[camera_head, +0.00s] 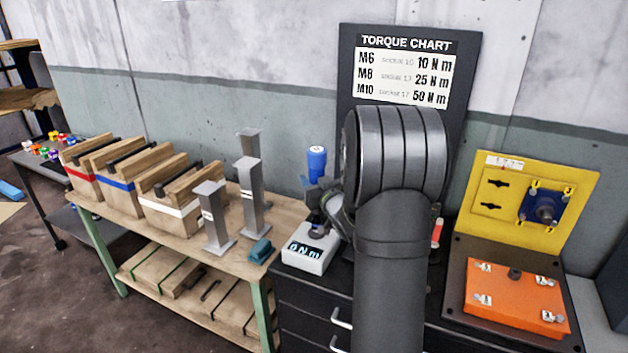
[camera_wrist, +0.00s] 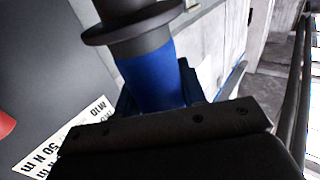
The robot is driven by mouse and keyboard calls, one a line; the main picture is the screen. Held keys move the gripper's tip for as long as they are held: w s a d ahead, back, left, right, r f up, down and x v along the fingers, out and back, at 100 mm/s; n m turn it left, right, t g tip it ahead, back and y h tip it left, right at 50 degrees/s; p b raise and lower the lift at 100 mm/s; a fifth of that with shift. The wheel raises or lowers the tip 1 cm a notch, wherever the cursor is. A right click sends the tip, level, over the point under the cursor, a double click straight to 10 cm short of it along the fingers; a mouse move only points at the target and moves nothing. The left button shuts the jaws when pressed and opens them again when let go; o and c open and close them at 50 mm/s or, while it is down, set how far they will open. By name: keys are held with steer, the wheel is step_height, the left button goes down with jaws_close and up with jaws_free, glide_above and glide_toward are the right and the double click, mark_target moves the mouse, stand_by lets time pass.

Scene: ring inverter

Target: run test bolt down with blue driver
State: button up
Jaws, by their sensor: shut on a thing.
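The blue driver (camera_head: 316,162) stands upright in the head view, left of my arm. My gripper (camera_head: 318,188) is shut on it below its blue top, mostly hidden behind my wrist. In the wrist view the driver's blue body (camera_wrist: 150,80) and wide dark collar sit between the jaws of my gripper (camera_wrist: 157,98). A white tester box (camera_head: 303,262) with a dark display lies below the driver. The display seems to end in "0 N m". Dark parts (camera_head: 318,231) stand on top of the box. The driver's lower end and any contact with the test bolt cannot be made out.
A torque chart (camera_head: 408,70) hangs behind my arm. An orange plate (camera_head: 515,297) and a yellow panel (camera_head: 505,190) with a blue part stand at right. Grey posts (camera_head: 214,215) and wooden holders (camera_head: 183,200) stand on the left bench. My arm hides the cabinet top's middle.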

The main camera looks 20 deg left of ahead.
steer(key=shift+f, duration=1.2)
stand_by(1.8)
stand_by(0.4)
steer(key=shift+r, duration=2.65)
